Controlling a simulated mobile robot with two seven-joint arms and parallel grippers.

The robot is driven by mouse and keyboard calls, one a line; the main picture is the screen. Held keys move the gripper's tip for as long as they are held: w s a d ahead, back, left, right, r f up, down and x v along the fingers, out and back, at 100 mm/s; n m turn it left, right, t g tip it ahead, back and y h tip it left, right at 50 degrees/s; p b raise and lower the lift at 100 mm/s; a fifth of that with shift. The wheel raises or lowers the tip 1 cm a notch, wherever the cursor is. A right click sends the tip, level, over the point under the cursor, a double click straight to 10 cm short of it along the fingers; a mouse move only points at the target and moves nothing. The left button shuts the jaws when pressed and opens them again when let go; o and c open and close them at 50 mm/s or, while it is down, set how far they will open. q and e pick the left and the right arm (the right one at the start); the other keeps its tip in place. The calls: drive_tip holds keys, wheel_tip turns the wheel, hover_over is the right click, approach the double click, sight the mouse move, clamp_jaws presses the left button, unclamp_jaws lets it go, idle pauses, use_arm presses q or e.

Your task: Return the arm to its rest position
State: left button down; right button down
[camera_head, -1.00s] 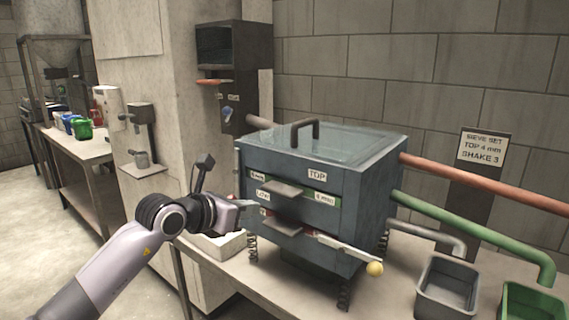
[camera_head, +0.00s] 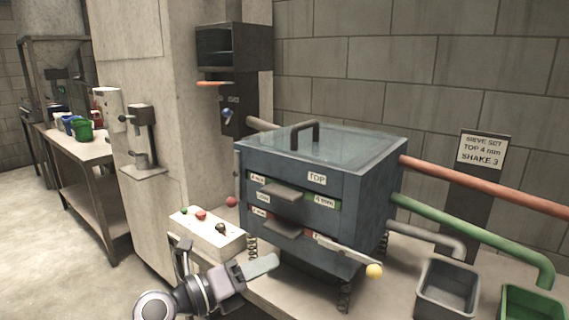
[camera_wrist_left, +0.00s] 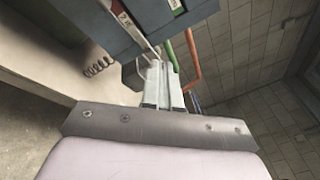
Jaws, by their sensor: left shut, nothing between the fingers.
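My left gripper (camera_head: 262,267) is low in the head view, in front of the sieve machine's lower left corner and to the right of the white control box. Its fingers are together with nothing between them. In the left wrist view the closed fingers (camera_wrist_left: 164,88) point toward the machine's underside and the pipes. The blue-grey sieve machine (camera_head: 345,225) stands on springs on the bench, with a clear lid and labelled drawers. My right gripper does not show in either view.
The white control box (camera_head: 208,234) has several coloured buttons or knobs. A grey bin (camera_head: 447,290) and a green bin (camera_head: 533,308) stand at right. Open floor lies at left.

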use_arm(q)
drive_tip(key=s+a+f+n+t+y, duration=0.3)
drive_tip(key=s+a+f+n+y, duration=0.4)
drive_tip(key=n, duration=0.6)
drive_tip(key=s+a+f+n+t+y, duration=0.3)
drive_tip(key=a+f+n, duration=0.2)
drive_tip(key=f+n, duration=0.5)
drive_tip(key=s+a+f+n+g+y, duration=0.1)
drive_tip(key=s+a+f+n+g, duration=0.1)
drive_tip(key=s+f+n, duration=0.3)
drive_tip(key=s+a+f+n+g+y+p, duration=0.1)
drive_tip(key=s+f+n+g, duration=0.3)
drive_tip(key=s, duration=0.6)
wheel_tip(320, 180, down, 2)
drive_tip(key=a+n, duration=0.1)
drive_tip(key=n, duration=0.1)
drive_tip(key=shift+s+a+n+y, duration=0.15)
drive_tip(key=shift+n+y, duration=0.15)
drive_tip(key=shift+y, duration=0.1)
